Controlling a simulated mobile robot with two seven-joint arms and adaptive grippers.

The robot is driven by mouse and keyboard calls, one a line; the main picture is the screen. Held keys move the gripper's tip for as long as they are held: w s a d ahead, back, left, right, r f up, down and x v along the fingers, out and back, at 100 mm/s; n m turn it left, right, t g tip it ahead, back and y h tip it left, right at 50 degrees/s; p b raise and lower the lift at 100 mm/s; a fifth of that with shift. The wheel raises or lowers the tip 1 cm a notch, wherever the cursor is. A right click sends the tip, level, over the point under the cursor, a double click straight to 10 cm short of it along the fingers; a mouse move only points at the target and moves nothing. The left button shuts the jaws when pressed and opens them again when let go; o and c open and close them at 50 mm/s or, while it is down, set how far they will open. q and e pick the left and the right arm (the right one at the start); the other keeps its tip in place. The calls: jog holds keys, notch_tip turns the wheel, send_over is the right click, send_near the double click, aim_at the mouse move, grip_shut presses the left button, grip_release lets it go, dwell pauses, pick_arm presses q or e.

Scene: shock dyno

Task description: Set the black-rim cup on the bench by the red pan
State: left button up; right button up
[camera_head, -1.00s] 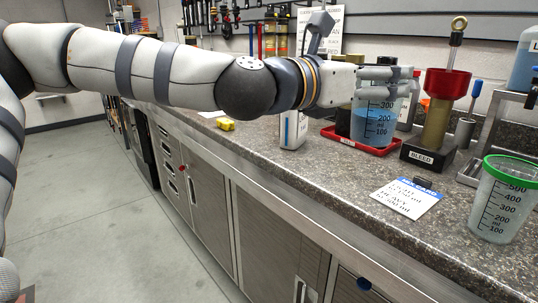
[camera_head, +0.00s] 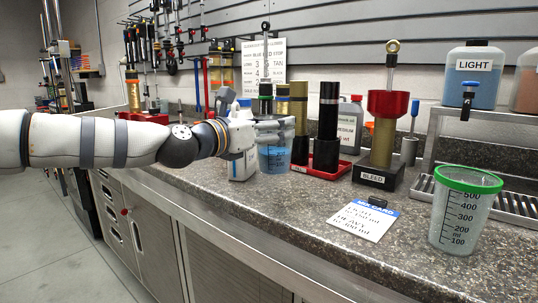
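The cup with blue liquid (camera_head: 275,158) has printed graduation marks and stands upright, just left of the red pan (camera_head: 327,172). My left gripper (camera_head: 279,131) is shut around the upper part of this cup, and its fingers hide most of the rim, so its colour is hard to tell. I cannot tell whether the cup's base touches the bench (camera_head: 270,210) or hangs slightly above it. The red pan holds a black cylinder and a gold one. My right gripper is not in view.
A white bottle (camera_head: 238,166) stands close left of the cup. The bleed stand with red funnel (camera_head: 387,104), a card (camera_head: 362,221) and a green-rim cup (camera_head: 464,212) are to the right.

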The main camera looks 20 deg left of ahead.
aim_at(259, 149)
pick_arm(q)
jog(key=shift+w+a+f, duration=0.15)
jog(key=shift+w+f, duration=0.2)
jog(key=shift+f, duration=0.15)
jog(key=shift+w+a+f, duration=0.15)
jog(key=shift+w+f, duration=0.15)
jog(key=shift+f, duration=0.15)
jog(key=shift+w+a+f+b, duration=0.15)
jog(key=shift+f+b, duration=0.3)
jog(key=shift+f, duration=1.1)
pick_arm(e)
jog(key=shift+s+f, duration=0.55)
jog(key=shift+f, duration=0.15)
pick_arm(q)
jog(key=shift+f, duration=0.2)
jog(key=o, duration=1.3)
jog(key=shift+f, duration=0.1)
jog(key=shift+c, duration=0.2)
jog(key=o, duration=0.4)
jog(key=shift+o, duration=0.2)
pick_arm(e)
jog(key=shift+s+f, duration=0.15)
